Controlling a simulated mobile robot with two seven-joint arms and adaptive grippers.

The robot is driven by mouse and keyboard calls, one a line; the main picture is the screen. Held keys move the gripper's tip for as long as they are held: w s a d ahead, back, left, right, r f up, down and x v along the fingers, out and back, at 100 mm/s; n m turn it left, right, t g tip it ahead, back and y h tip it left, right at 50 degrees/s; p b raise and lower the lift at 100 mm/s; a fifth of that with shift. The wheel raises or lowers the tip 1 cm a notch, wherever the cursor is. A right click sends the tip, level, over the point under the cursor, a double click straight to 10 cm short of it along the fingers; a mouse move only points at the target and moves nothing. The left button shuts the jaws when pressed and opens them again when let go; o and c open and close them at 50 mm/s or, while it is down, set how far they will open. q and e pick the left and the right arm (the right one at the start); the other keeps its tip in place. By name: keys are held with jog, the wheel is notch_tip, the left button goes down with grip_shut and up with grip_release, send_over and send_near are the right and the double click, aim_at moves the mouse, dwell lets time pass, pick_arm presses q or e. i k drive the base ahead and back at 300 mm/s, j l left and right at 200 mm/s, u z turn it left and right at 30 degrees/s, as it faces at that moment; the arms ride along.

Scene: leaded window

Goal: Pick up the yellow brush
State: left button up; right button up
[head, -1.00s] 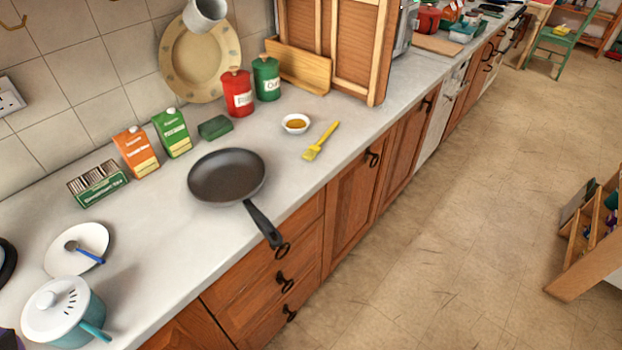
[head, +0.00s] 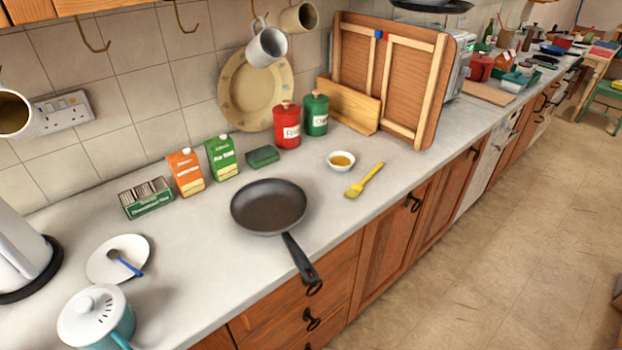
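The yellow brush (head: 364,181) lies flat on the pale worktop in the head view, right of centre. Its bristle end points toward the lower left and its handle toward the upper right. It lies just in front of a small white bowl (head: 341,162) with something yellow-brown inside, apart from it. Neither of my grippers shows in the head view.
A black frying pan (head: 268,206) sits left of the brush, its handle reaching over the worktop's front edge. Red (head: 287,126) and green (head: 315,114) canisters and a wooden panel (head: 388,75) stand behind. The worktop (head: 332,210) around the brush is clear. Mugs hang above.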

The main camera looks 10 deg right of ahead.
aim_at(366, 179)
jog(key=l+u, duration=0.55)
jog(key=u, duration=0.15)
jog(key=l+u, duration=0.4)
jog(key=k+l+u, duration=0.1)
jog(key=l, duration=0.2)
jog(key=k+l+u, duration=0.15)
jog(key=l, duration=0.15)
jog(key=k+l+u, duration=0.1)
jog(key=l, duration=0.15)
